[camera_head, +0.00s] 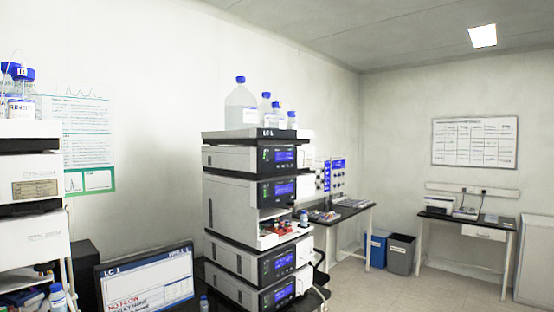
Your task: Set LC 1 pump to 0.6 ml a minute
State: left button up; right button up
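The LC 1 stack (228,201) stands in the middle of the head view, a tower of white and black modules with "LC 1" on its top tray (228,135). Several modules have small blue displays, such as the upper one (285,156) and the lowest one (284,294); their text is too small to read. I cannot tell which module is the pump. A monitor (150,278) at lower left shows "LC 1" and red text reading "NO FLOW", with its lower edge cut off. Neither gripper is in view.
Bottles with blue caps (241,106) stand on the stack's top tray. Another instrument stack (30,180) is at the left edge. Blue (377,250) and grey bins (401,256) stand between side tables at the back. Open floor lies at the right.

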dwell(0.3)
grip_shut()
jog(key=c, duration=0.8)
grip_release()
